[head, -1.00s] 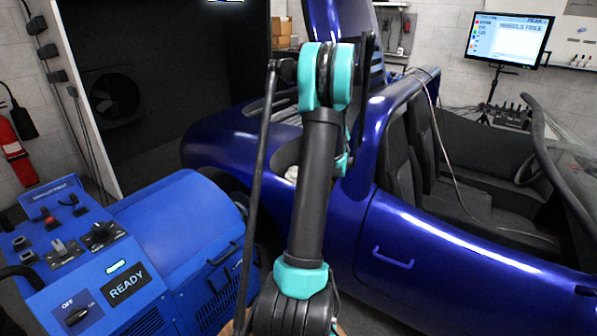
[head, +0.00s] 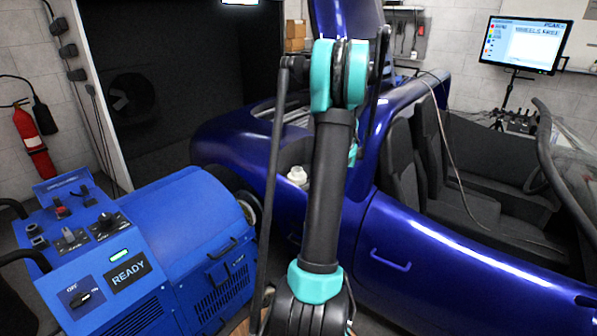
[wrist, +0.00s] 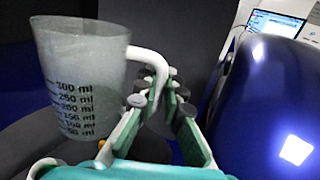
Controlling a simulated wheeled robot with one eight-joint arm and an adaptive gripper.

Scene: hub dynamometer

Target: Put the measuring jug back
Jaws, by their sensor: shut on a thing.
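The measuring jug (wrist: 80,85) is a translucent, frosted cup with black ml marks and a white handle (wrist: 148,62). It fills the left of the wrist view and looks close to upright, with a slight tilt. My gripper (wrist: 158,88), with green and grey fingers, is shut on the jug's handle. The jug's inside cannot be seen.
A blue dynamometer console (head: 90,260) reading READY is at the left. A screen (head: 525,42) and a fire extinguisher (head: 32,143) are farther back.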

